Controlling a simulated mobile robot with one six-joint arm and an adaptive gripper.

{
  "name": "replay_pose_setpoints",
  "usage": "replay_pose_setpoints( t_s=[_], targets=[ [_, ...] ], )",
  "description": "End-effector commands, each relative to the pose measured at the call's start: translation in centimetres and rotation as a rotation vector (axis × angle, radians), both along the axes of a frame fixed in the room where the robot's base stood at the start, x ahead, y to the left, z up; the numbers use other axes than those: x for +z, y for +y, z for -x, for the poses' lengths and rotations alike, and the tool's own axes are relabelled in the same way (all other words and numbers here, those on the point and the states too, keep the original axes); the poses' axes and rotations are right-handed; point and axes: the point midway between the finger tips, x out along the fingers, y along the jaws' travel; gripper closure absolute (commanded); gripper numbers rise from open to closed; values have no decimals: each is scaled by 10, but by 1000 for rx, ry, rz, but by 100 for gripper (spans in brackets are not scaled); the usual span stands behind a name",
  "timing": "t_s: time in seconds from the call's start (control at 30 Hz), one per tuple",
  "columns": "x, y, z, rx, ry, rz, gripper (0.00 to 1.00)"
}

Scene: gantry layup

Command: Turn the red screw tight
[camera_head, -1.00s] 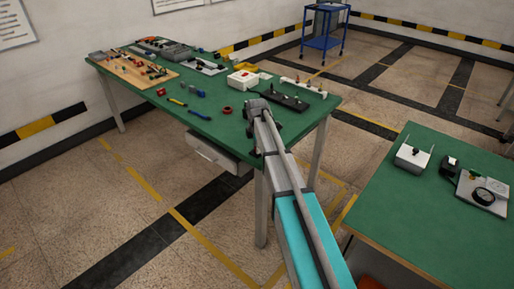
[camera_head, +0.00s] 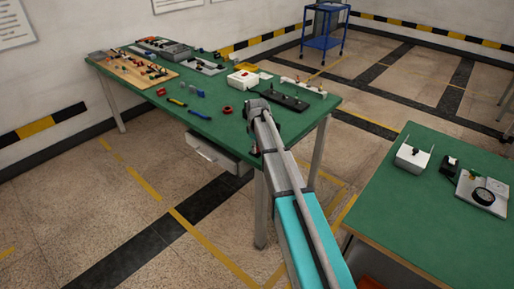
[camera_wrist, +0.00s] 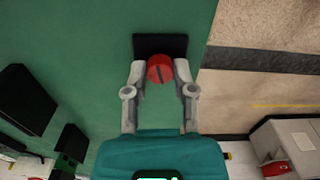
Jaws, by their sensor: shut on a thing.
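The red screw (camera_wrist: 160,68) shows in the wrist view as a round red head with a dark slot across it. It stands at a black block (camera_wrist: 150,42) on the green table top (camera_wrist: 112,45), close to the table's edge. My gripper (camera_wrist: 160,72) is shut on the red screw, with one finger on each side of its head. In the head view my arm reaches to the near right end of the green table (camera_head: 225,125). The screw and the fingertips cannot be made out clearly there.
A black board (camera_head: 289,102), a white box (camera_head: 242,80) and a red ring (camera_head: 227,109) are on the same table. A wooden board (camera_head: 130,72) with small parts lies at its far left. A second green table (camera_head: 420,215) stands at right.

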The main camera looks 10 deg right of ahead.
Motion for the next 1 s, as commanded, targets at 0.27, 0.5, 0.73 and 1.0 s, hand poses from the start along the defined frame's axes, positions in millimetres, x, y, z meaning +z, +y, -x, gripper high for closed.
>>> replay_pose_setpoints(
  t_s=[0.27,0.5,0.73,1.0],
  targets=[
    [0,0,0,-262,0,1,100],
    [0,0,0,-490,0,1,100],
    [0,0,0,-709,-1,1,100],
    [0,0,0,-965,-1,2,100]
  ],
)
